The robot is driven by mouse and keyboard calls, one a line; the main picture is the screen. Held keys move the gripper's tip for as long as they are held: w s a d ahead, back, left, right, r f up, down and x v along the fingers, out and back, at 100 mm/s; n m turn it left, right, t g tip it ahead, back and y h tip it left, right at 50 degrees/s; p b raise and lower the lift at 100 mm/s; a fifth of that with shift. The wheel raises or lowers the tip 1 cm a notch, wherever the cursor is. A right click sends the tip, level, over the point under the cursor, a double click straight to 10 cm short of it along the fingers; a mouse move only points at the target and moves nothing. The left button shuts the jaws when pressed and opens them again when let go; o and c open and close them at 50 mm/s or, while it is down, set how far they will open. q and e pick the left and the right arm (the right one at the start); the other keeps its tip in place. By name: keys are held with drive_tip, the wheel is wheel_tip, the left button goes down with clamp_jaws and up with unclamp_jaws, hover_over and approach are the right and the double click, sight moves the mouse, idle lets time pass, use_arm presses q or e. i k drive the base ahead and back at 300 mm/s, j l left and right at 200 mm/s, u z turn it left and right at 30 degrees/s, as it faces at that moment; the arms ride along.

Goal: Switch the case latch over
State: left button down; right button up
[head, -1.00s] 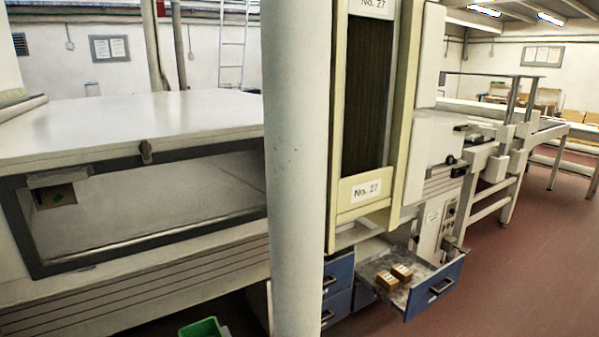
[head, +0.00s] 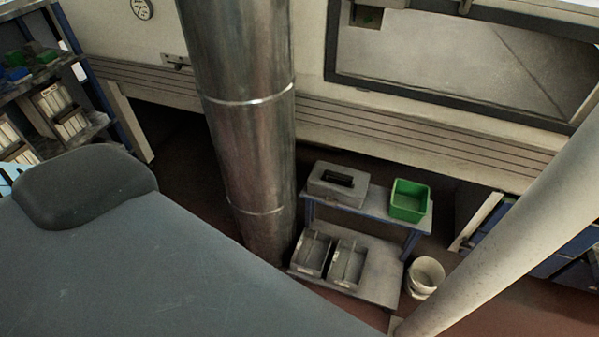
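A grey case (head: 338,187) with a dark handle on its lid stands on a small blue-legged bench (head: 372,207) below the long machine. It looks closed. Its latch is too small to make out. Neither of my grippers is in the head view, so nothing shows of what they hold.
A green bin (head: 409,200) stands beside the case. Two grey trays (head: 330,260) lie on the low platform, with a white bucket (head: 426,277) to the right. A metal pipe (head: 250,120) and a pale column (head: 510,220) flank the bench. Shelves (head: 60,110) stand at the far left.

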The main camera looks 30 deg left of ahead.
sight(329, 201)
drive_tip(key=u, duration=0.7)
drive_tip(key=k+l+u, duration=0.1)
drive_tip(key=k, duration=0.25)
drive_tip(key=k+l+u, duration=0.1)
drive_tip(key=k+l, duration=0.15)
drive_tip(key=k, duration=0.15)
